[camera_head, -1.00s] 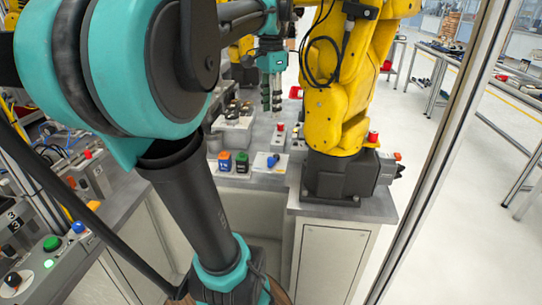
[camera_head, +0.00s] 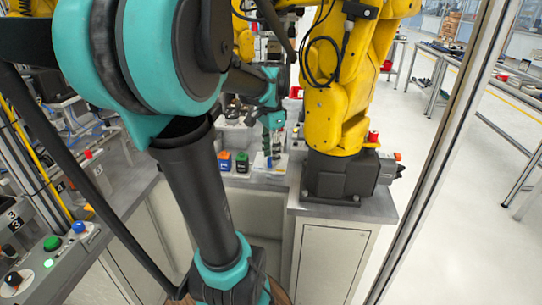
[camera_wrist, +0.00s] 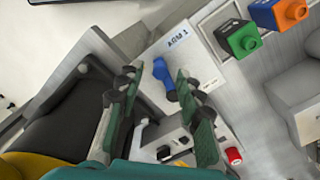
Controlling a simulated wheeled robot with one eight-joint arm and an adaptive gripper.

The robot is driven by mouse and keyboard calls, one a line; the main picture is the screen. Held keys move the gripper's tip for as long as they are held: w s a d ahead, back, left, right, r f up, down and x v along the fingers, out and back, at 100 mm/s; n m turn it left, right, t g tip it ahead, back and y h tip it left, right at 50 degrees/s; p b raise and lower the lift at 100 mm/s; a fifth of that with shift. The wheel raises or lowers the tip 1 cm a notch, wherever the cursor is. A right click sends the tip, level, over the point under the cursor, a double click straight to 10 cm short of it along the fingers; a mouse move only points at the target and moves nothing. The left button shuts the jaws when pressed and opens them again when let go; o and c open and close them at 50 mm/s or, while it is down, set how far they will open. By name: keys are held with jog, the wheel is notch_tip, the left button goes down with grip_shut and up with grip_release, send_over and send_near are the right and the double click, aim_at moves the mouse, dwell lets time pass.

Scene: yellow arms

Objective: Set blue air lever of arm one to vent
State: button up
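The blue lever (camera_wrist: 165,78) shows in the wrist view on a pale plate (camera_wrist: 212,76) labelled ARM 1. Its handle slants down and to the right. My gripper (camera_wrist: 158,82) is open, with the lever seen between its fingertips. I cannot tell whether either finger touches it. The gripper largely hides the lever there. The setting marks on the plate are too small to read.
A green block (camera_wrist: 240,38) and an orange block (camera_wrist: 280,12) stand near the plate. A red button (camera_wrist: 233,156) stands on the other side. The yellow arm (camera_head: 335,90) and its dark base (camera_head: 338,177) stand close on the right. A glass-panel frame lies further right.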

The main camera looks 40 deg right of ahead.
jog(key=shift+f, duration=0.55)
grip_shut()
jog(key=shift+s, duration=0.1)
jog(key=shift+s+d+n, duration=0.2)
jog(key=shift+s+n, duration=0.05)
jog(key=shift+n, duration=0.6)
jog(key=shift+s+d+n, duration=0.2)
jog(key=shift+s+n, duration=0.05)
jog(key=shift+n, duration=0.6)
grip_release()
